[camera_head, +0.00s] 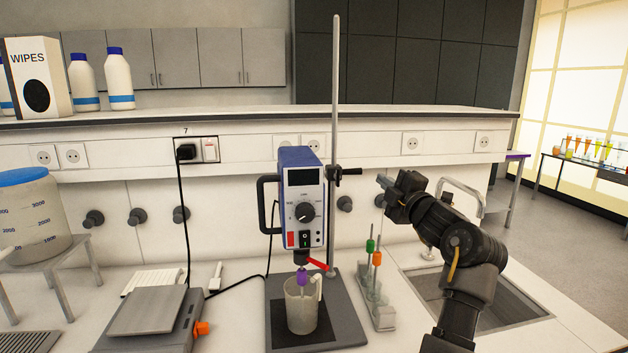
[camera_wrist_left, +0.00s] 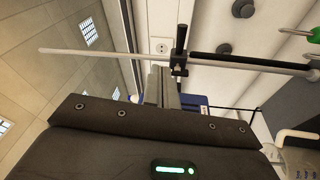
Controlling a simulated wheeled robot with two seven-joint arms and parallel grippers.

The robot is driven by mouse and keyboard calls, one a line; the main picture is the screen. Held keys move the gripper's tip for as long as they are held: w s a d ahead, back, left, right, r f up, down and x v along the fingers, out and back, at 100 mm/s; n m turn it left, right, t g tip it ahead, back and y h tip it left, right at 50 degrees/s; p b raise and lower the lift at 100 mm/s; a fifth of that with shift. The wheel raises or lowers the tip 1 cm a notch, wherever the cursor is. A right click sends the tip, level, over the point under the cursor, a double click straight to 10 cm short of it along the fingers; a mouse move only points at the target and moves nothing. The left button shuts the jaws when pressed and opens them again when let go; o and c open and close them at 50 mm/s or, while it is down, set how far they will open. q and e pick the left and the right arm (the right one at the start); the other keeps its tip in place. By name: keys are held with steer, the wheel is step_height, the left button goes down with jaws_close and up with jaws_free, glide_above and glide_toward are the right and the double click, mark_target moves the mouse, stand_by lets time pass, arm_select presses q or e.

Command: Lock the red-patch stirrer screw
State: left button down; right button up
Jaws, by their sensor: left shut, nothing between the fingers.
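The overhead stirrer (camera_head: 303,200) is blue and white with a dial and a red patch (camera_head: 291,240) low on its front. It is mounted on an upright metal rod (camera_head: 336,80). A black clamp screw (camera_head: 349,171) sticks out to the right of the rod; the clamp (camera_wrist_left: 180,50) also shows in the left wrist view. My left gripper (camera_head: 382,184) is shut and empty, right of the screw and apart from it in the head view. Its grey fingers (camera_wrist_left: 161,86) point towards the clamp in the wrist view. My right gripper is not in view.
A beaker (camera_head: 302,308) stands under the stirrer on its dark base plate (camera_head: 345,325). A rack (camera_head: 376,308) with green and orange capped items stands to the right, before a sink (camera_head: 480,305). A balance (camera_head: 147,312) is at left. A shelf (camera_head: 250,115) runs behind.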

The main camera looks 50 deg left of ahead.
mark_target(337, 177)
arm_select(q)
steer(key=s+a+n+g, duration=0.3)
steer(key=s+a+n, duration=0.1)
steer(key=s, duration=0.1)
steer(key=p+x, duration=0.4)
steer(key=x, duration=0.6)
steer(key=shift+f+h, duration=0.3)
steer(key=shift+f, duration=0.4)
steer(key=shift+a, duration=0.1)
